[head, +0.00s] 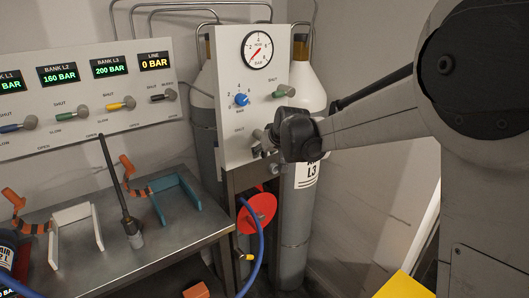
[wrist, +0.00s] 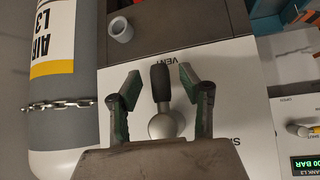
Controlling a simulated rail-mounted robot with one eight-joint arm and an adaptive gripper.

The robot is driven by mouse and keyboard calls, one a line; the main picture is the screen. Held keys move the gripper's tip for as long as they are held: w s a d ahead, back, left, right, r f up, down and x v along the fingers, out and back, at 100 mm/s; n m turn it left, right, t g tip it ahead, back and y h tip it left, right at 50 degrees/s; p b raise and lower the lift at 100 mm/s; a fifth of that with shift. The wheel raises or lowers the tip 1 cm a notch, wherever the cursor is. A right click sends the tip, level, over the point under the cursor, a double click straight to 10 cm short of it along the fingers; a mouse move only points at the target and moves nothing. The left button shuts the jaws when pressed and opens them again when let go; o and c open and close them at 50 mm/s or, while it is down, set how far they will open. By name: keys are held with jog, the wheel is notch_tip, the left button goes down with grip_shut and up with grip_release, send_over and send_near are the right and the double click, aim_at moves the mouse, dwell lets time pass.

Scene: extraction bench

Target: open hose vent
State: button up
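The vent lever, with a black grip (wrist: 160,82) and a round silver hub (wrist: 163,125), sits on the white panel (wrist: 235,85) in the wrist view. Its grip points up the picture, beside an upside-down "VENT" label (wrist: 174,60). My gripper (wrist: 160,88) is open, one finger on each side of the grip, with a visible gap on both sides. In the head view my gripper (head: 272,148) is at the lower part of the gauge panel (head: 222,100) and hides most of the lever.
The panel carries a pressure gauge (head: 258,50), a blue knob (head: 241,99) and a green-handled valve (head: 284,91). A red disc (head: 257,212) and blue hose (head: 258,255) hang below. Gas cylinders (head: 294,205) stand behind. A steel bench (head: 150,240) is at left. The line display (head: 155,62) reads 0 BAR.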

jog(key=v, duration=1.1)
jog(key=shift+s+d+r, duration=0.2)
jog(key=shift+s+r, duration=0.05)
jog(key=shift+r, duration=0.05)
jog(key=s+d+m+h, duration=0.1)
jog(key=s+d, duration=0.3)
jog(key=s, duration=0.5)
jog(key=s+d+m+h, duration=0.1)
jog(key=s+d, duration=0.4)
jog(key=s, duration=0.4)
jog(key=s+d+f+m, duration=0.1)
jog(key=s+f, duration=0.3)
jog(key=s, duration=0.4)
jog(key=s+d+f+m+g+h, duration=0.1)
jog(key=s+d+f, duration=0.3)
jog(key=s, duration=0.5)
jog(key=shift+s+d+m, duration=0.25)
jog(key=shift+d+m, duration=0.1)
jog(key=shift+m, duration=0.05)
